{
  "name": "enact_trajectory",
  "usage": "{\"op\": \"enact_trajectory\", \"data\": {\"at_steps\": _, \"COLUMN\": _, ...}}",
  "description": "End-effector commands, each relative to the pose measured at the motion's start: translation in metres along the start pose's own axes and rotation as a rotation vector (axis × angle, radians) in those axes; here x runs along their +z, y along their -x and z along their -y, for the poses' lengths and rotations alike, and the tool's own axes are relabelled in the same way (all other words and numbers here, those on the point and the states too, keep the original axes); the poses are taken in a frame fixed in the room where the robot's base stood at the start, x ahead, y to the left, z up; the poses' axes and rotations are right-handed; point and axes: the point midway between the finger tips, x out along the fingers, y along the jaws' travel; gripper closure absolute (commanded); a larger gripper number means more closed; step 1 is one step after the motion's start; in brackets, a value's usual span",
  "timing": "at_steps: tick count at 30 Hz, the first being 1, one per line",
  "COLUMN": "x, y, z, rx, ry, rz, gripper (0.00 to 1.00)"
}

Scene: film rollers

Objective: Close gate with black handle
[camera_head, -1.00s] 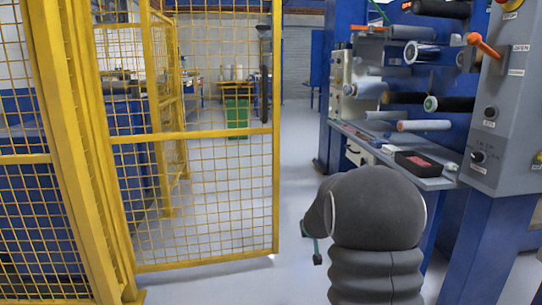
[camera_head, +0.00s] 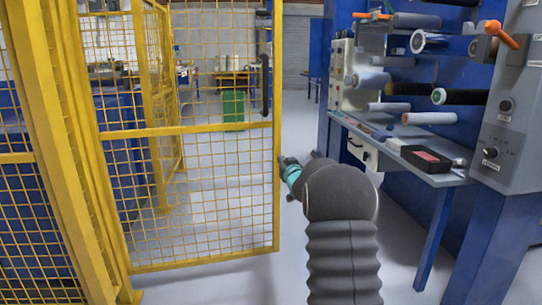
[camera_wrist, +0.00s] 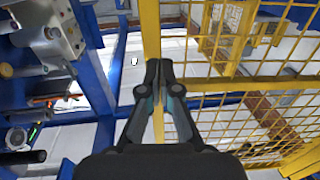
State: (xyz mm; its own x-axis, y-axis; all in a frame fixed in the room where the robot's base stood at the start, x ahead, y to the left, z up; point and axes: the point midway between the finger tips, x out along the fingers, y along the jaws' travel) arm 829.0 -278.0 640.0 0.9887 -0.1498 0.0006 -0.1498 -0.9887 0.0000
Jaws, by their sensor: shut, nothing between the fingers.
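The yellow mesh gate (camera_head: 200,131) stands left of centre in the head view, its free edge post on the right, apart from the machine. A dark upright bar (camera_head: 265,70) shows just inside that post, high up; I cannot tell if it is the black handle or something behind the mesh. My gripper (camera_head: 283,162) is by the post at about mid-height, below the dark bar. In the wrist view my gripper (camera_wrist: 158,66) is shut and empty, fingertips in front of the yellow post (camera_wrist: 150,28). I cannot tell whether they touch it.
A blue and grey roller machine (camera_head: 500,130) stands at the right, with a shelf holding a black tray (camera_head: 426,158). A fixed yellow fence post (camera_head: 62,150) stands at the left. A green bin (camera_head: 233,110) is behind the gate. Grey floor is clear between gate and machine.

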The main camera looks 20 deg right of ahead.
Motion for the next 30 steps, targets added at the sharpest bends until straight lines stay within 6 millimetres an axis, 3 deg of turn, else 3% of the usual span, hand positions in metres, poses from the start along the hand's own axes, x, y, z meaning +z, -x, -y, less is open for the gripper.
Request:
{"op": "enact_trajectory", "data": {"at_steps": 9, "x": 0.001, "y": -0.051, "z": 0.001, "rx": -0.002, "ry": 0.0, "rz": 0.0, "gripper": 1.0}}
{"op": "enact_trajectory", "data": {"at_steps": 15, "x": 0.001, "y": -0.072, "z": 0.001, "rx": -0.001, "ry": 0.0, "rz": 0.001, "gripper": 1.0}}
{"op": "enact_trajectory", "data": {"at_steps": 30, "x": 0.0, "y": -0.083, "z": 0.002, "rx": -0.002, "ry": 0.0, "rz": 0.001, "gripper": 1.0}}
